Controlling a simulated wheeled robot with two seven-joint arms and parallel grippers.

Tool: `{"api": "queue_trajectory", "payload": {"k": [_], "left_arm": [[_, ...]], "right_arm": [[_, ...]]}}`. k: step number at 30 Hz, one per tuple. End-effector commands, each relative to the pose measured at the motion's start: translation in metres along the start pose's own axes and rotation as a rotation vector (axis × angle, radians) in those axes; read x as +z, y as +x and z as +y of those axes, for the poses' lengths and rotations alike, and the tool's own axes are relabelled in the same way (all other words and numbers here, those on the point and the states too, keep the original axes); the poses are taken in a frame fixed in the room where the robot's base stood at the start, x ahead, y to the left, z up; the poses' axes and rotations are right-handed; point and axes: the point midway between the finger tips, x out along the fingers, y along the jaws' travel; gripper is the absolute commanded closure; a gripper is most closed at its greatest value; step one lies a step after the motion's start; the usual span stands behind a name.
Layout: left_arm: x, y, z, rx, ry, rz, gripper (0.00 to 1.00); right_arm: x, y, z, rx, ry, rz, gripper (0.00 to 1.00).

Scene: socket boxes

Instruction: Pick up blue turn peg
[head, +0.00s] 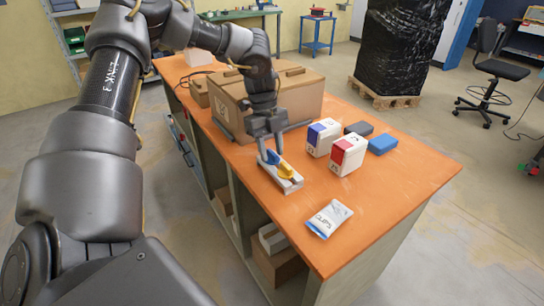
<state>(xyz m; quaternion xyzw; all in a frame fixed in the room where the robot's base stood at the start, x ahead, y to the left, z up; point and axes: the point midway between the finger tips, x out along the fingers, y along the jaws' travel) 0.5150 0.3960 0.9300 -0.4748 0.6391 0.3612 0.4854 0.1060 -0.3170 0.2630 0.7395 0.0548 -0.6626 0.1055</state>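The blue turn peg (272,157) stands on a small white base (289,186) near the left edge of the orange tabletop. A yellow peg (285,171) sits beside it on the same base. My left gripper (271,150) points down right over the blue peg. Its two fingers are apart, with the top of the blue peg close to the fingertips. I cannot tell whether they touch the peg. My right gripper is not in view.
A large cardboard box (295,98) stands behind my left gripper. To the right are a blue-and-white box (320,142), a red-and-white box (347,160), a dark block (359,128) and a blue block (382,144). A clips packet (329,218) lies nearer. The tabletop's right front is clear.

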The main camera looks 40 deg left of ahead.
Motion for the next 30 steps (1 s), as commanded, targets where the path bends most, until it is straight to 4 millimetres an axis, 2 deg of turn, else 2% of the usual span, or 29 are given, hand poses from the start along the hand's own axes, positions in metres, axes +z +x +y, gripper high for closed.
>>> {"api": "queue_trajectory", "payload": {"k": [5,6,14,24,27,30], "left_arm": [[0.0,0.0,0.0,-0.001,0.0,0.0,0.63],[0.0,0.0,0.0,-0.001,0.0,0.0,0.65],[0.0,0.0,0.0,-0.001,0.0,0.0,0.99],[0.0,-0.003,0.0,-0.001,0.0,0.0,1.0],[-0.002,-0.013,0.002,-0.003,-0.004,0.0,1.0],[-0.004,-0.033,0.006,-0.006,-0.011,0.0,1.0]], "right_arm": [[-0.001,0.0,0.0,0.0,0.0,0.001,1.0],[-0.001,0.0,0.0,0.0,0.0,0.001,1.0],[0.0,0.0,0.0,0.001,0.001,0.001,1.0],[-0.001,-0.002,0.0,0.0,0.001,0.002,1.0],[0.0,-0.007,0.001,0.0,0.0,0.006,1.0],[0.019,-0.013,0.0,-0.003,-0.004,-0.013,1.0]]}}
